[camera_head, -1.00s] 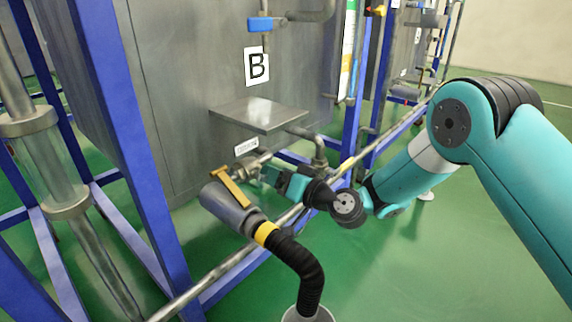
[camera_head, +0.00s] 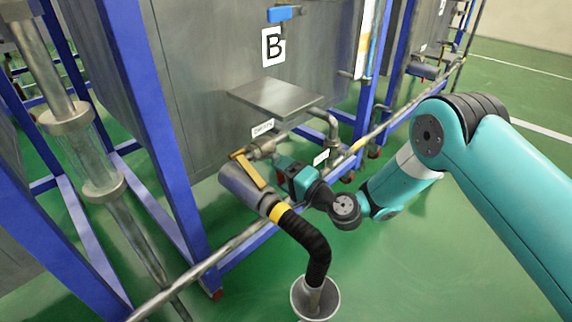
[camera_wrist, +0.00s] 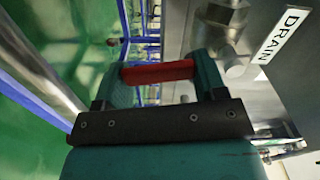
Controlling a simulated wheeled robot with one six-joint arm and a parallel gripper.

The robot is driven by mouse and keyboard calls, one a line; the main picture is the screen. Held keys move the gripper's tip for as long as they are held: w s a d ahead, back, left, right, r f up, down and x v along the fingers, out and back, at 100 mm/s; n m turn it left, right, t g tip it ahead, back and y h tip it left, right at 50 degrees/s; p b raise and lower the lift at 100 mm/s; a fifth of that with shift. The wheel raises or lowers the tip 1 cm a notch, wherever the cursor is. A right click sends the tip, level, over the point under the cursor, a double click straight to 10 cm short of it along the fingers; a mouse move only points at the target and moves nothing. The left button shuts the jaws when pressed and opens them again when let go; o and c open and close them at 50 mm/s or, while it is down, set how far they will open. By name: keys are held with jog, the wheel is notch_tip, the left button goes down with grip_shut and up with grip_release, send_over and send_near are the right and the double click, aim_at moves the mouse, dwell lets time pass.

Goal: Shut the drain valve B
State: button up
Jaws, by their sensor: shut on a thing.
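The drain valve B is on the pipe below the small shelf and the letter B sign (camera_head: 273,47). In the wrist view its metal body (camera_wrist: 222,42) shows beside a DRAIN label (camera_wrist: 285,33). A red handle bar (camera_wrist: 158,72) lies across between my two teal fingers. My gripper (camera_wrist: 160,78) is shut on this handle. In the head view my gripper (camera_head: 284,166) is at the valve, right of a yellow lever (camera_head: 249,170) on a grey cylinder (camera_head: 243,190).
A black hose (camera_head: 312,245) runs from the cylinder into a floor funnel (camera_head: 328,300). A metal shelf (camera_head: 275,98) juts out above the valve. A blue-handled valve (camera_head: 284,14) is higher up. Blue frame posts (camera_head: 150,130) and a long low pipe (camera_head: 190,272) flank the area. Green floor at right is clear.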

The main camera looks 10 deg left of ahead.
jog(key=shift+s+f+m, duration=0.1)
jog(key=shift+m, duration=0.3)
jog(key=o, duration=1.3)
jog(key=shift+s, duration=0.1)
